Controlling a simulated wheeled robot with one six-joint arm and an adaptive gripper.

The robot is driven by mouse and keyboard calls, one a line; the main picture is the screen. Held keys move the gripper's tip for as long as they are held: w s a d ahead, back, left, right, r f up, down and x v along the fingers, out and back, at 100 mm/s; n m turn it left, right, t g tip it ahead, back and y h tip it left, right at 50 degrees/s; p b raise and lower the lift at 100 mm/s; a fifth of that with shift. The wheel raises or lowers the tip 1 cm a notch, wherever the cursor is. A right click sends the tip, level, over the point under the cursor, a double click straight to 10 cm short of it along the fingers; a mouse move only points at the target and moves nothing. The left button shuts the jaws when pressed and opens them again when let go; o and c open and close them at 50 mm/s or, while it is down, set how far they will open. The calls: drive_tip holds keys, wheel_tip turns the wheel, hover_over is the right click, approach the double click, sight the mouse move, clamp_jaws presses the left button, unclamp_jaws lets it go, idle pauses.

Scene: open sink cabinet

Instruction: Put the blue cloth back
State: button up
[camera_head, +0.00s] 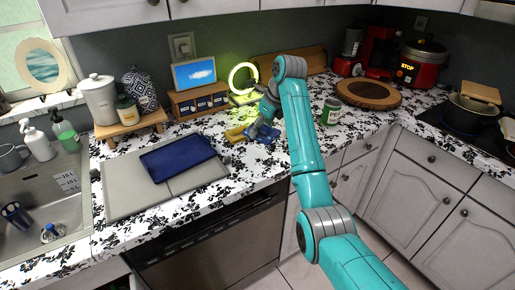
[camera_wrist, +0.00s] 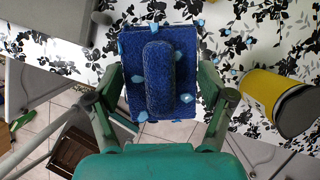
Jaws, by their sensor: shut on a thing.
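The blue cloth (camera_wrist: 132,52) is under my gripper (camera_wrist: 161,78) in the wrist view. It has pale blue spots, and a thick raised ridge of it stands between the two green fingers. My gripper is shut on the cloth. In the head view the cloth (camera_head: 266,136) shows as a small blue patch at the counter surface, just below my gripper (camera_head: 258,129). I cannot tell whether it touches the counter.
A dark blue flat item (camera_head: 178,158) lies on a grey board (camera_head: 125,190) to the left. A wooden drawer box (camera_head: 198,101) and a glowing ring lamp (camera_head: 233,78) stand behind. A green can (camera_head: 331,111) and round wooden board (camera_head: 368,94) are to the right.

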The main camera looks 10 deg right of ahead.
sight(258, 156)
drive_tip(key=shift+w+f, duration=0.1)
drive_tip(key=shift+f, duration=0.25)
wheel_tip(258, 156, down, 9)
drive_tip(key=shift+f, duration=0.1)
drive_tip(key=shift+f, duration=0.15)
drive_tip(key=o, duration=0.9)
